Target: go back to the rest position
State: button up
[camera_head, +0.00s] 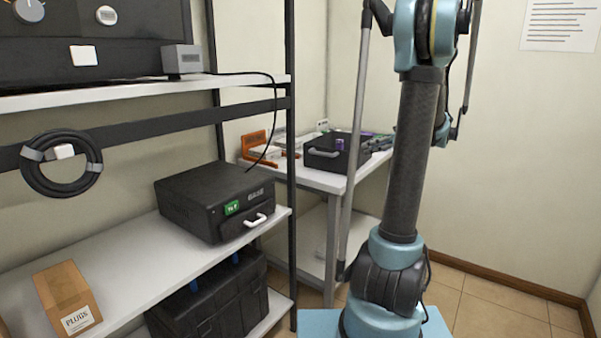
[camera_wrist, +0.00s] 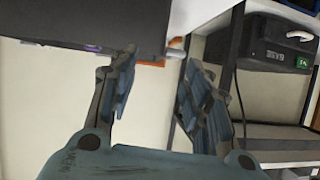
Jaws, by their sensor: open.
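My gripper (camera_wrist: 165,95) shows in the wrist view with its two blue-grey fingers spread apart and nothing between them. A dark box (camera_wrist: 85,22) lies beyond the fingertips at the top left of that view; I cannot tell the exact gap. In the head view my arm stands upright at the right of centre, and the gripper itself is outside that picture.
A shelf rack (camera_head: 120,252) at left holds a black case (camera_head: 213,200) with a white handle and a cardboard box (camera_head: 68,298). A white table (camera_head: 322,182) behind carries a black drawer box (camera_head: 335,157) and an orange item (camera_head: 253,145). Floor at right (camera_head: 500,310) is clear.

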jog(key=s+a+f+m+g+h, duration=0.25)
jog(key=s+a, duration=0.35)
jog(key=s, duration=0.3)
jog(key=s+a+f+m+g+h, duration=0.1)
jog(key=s+a+f+m+h, duration=0.15)
jog(key=s+a, duration=0.5)
jog(key=s+d+f+m+h, duration=0.2)
jog(key=s+f, duration=0.4)
jog(key=s, duration=0.4)
jog(key=s+d+f+m+h, duration=0.2)
jog(key=s+f, duration=0.5)
jog(key=s, duration=0.4)
jog(key=shift+s+d+m+g+h, duration=0.25)
jog(key=shift+m+g+h, duration=0.2)
jog(key=shift+m+h, duration=0.5)
